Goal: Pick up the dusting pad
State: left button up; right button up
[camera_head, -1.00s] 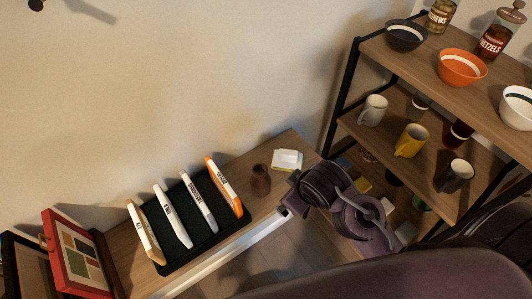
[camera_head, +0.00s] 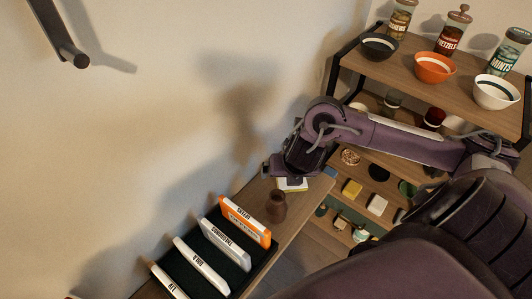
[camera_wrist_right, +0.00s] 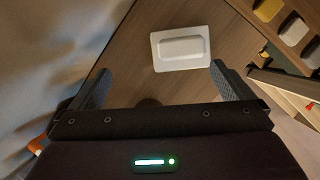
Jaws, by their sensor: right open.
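The dusting pad, a white rectangular block on a wider flat base, lies on the wooden bench. In the right wrist view the pad (camera_wrist_right: 181,48) is fully visible, ahead of my right gripper (camera_wrist_right: 162,82), nearer the right finger. The two fingers are wide apart with nothing between them. In the head view the right gripper (camera_head: 280,172) is above the bench end and partly hides the pad (camera_head: 292,185), whose yellowish lower edge shows. I cannot tell the exact height gap. My left gripper is not in view.
A brown vase (camera_head: 276,207) stands on the bench close to the pad. A dark rack (camera_head: 262,262) holds several upright books. The shelf unit (camera_head: 400,62) on the right carries bowls, jars and other items. The wall is behind the bench.

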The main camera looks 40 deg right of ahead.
jog(key=shift+d+f+n+g, duration=0.15)
jog(key=shift+d+n+g, duration=0.15)
jog(key=shift+d, duration=0.6)
jog(key=shift+d+f, duration=0.9)
jog(key=shift+f, duration=0.2)
jog(key=x, duration=0.3)
jog(key=shift+w+a+f, duration=0.15)
jog(key=shift+w+f, duration=0.1)
jog(key=shift+w, duration=0.2)
jog(key=shift+w+d+f, duration=0.15)
jog(key=shift+d+f, duration=0.05)
jog(key=shift+f, duration=0.15)
jog(key=c, duration=0.7)
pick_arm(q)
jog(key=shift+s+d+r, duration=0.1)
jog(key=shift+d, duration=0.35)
pick_arm(e)
jog(key=c, duration=0.3)
notch_tip(320, 180, up, 8)
jog(key=shift+w+r+p, duration=0.1)
jog(key=shift+w+p, duration=0.05)
jog(key=shift+p, duration=0.3)
pick_arm(q)
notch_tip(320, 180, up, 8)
jog(key=p, duration=0.7)
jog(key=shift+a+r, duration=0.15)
pick_arm(e)
notch_tip(320, 180, up, 12)
jog(key=shift+f, duration=0.1)
